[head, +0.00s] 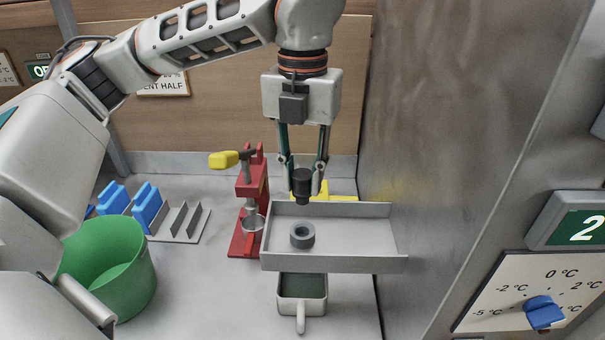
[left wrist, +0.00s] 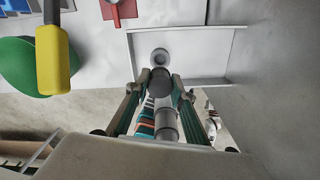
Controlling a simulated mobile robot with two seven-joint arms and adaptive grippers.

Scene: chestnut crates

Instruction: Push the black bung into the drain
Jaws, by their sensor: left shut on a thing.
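My left gripper (head: 303,188) points down and is shut on the black bung (head: 303,182), a short dark cylinder with a narrower lower end. The drain (head: 302,241) is a raised grey ring with a dark hole in the floor of a shallow grey tray (head: 390,264). In the head view the bung shows above the drain, near the tray's back wall, and is apart from the ring. In the left wrist view the bung (left wrist: 160,84) sits between the fingertips (left wrist: 160,88), and the drain ring (left wrist: 160,55) shows just beyond it. My right gripper is out of view.
A red stand (head: 246,190) with a yellow-handled lever (head: 224,159) is left of the tray. A green bucket (head: 122,275) and blue-and-grey racks (head: 183,225) are farther left. A grey metal wall (head: 440,120) rises close on the right.

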